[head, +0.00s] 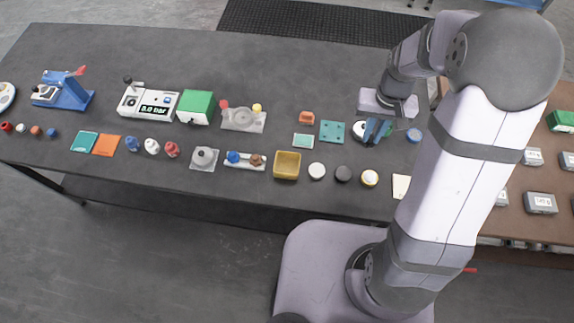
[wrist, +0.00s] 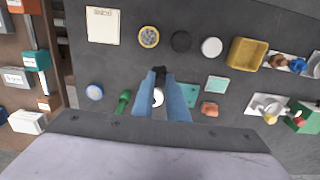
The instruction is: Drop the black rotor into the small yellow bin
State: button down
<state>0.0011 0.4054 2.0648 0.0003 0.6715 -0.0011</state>
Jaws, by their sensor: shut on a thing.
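My gripper (head: 376,132) has blue fingers and hangs over the right part of the dark table. In the wrist view, its fingers (wrist: 161,82) are shut on a small black piece, the black rotor (wrist: 160,72), which is partly hidden between the fingertips. The small yellow bin (head: 287,158) stands near the table's front edge, left of my gripper in the head view. It also shows at the upper right of the wrist view (wrist: 247,53) and looks empty. The gripper is apart from the bin.
A white disc (head: 317,171), a black disc (head: 343,173) and a yellow-rimmed disc (head: 369,178) lie in a row right of the bin. A teal plate (head: 332,131) and an orange piece (head: 307,117) lie behind. A part with blue and brown knobs (head: 245,160) sits left of the bin.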

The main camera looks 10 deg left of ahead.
jog(key=shift+a, duration=0.1)
dwell(0.5)
jog(key=shift+a+r, duration=0.1)
jog(key=shift+a, duration=0.25)
jog(key=s+a+r+n+p, duration=0.1)
jog(key=a+n, duration=0.3)
jog(key=a, duration=0.5)
jog(key=s+a+r+n+p, duration=0.1)
jog(key=s+a+n, duration=0.3)
jog(key=a, duration=0.5)
jog(key=shift+a+n+p, duration=0.35)
jog(key=shift+n+p, duration=0.1)
jog(key=shift+n, duration=0.05)
jog(key=shift+f+b, duration=2.65)
jog(key=shift+f, duration=0.3)
jog(key=c, duration=1.7)
grip_release()
